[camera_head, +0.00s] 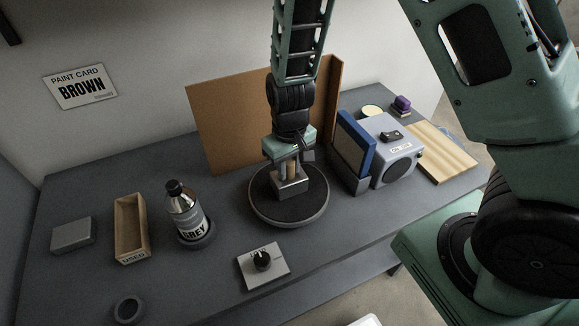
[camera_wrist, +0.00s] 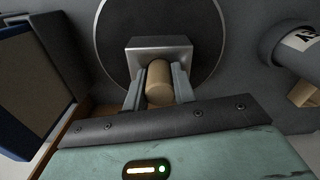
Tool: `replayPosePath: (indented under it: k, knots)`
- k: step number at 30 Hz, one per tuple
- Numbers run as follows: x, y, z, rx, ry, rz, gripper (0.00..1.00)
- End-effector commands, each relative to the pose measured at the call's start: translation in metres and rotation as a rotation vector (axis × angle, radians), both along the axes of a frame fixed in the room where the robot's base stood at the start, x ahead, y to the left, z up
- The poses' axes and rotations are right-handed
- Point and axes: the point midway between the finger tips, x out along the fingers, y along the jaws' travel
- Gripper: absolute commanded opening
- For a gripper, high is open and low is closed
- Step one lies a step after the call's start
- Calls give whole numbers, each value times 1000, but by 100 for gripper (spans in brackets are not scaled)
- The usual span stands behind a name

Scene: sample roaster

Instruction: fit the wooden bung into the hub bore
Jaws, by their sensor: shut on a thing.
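The wooden bung (camera_head: 292,171) is a light brown cylinder. My gripper (camera_head: 289,172) points down and is shut on it, with one finger on each side. The bung also shows between the fingers in the wrist view (camera_wrist: 159,85). The hub (camera_head: 291,188) is a grey metal block at the middle of a round dark turntable (camera_head: 262,206); the hub shows just beyond the bung in the wrist view (camera_wrist: 160,46). The bung's lower end is at or close to the hub's top. The bore is hidden, and I cannot tell whether the bung is inside it.
A brown board (camera_head: 233,125) stands behind the turntable. A blue-framed panel (camera_head: 354,150) and a grey box (camera_head: 393,150) stand close on the right. A GREY-labelled bottle (camera_head: 184,208) and a USED tray (camera_head: 131,229) are left. A knob plate (camera_head: 263,264) lies in front.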

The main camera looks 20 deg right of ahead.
Motion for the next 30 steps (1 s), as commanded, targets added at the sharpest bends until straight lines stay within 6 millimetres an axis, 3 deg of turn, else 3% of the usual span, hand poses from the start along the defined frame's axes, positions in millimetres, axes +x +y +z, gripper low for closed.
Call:
replayPosePath:
  k: [1, 12, 13, 14, 19, 25, 30]
  knots:
    - [-5, 0, -13, -5, 14, 1, 4]
    - [-6, 1, -23, -4, 14, 3, 4]
    - [-7, 1, -24, -4, 14, 3, 34]
    - [-7, 1, -24, -4, 14, 3, 43]
    - [-7, 2, -23, -4, 15, 3, 45]
    - [-6, 2, -3, -4, 13, 6, 48]
    - [-4, 1, 38, -3, 8, 6, 48]
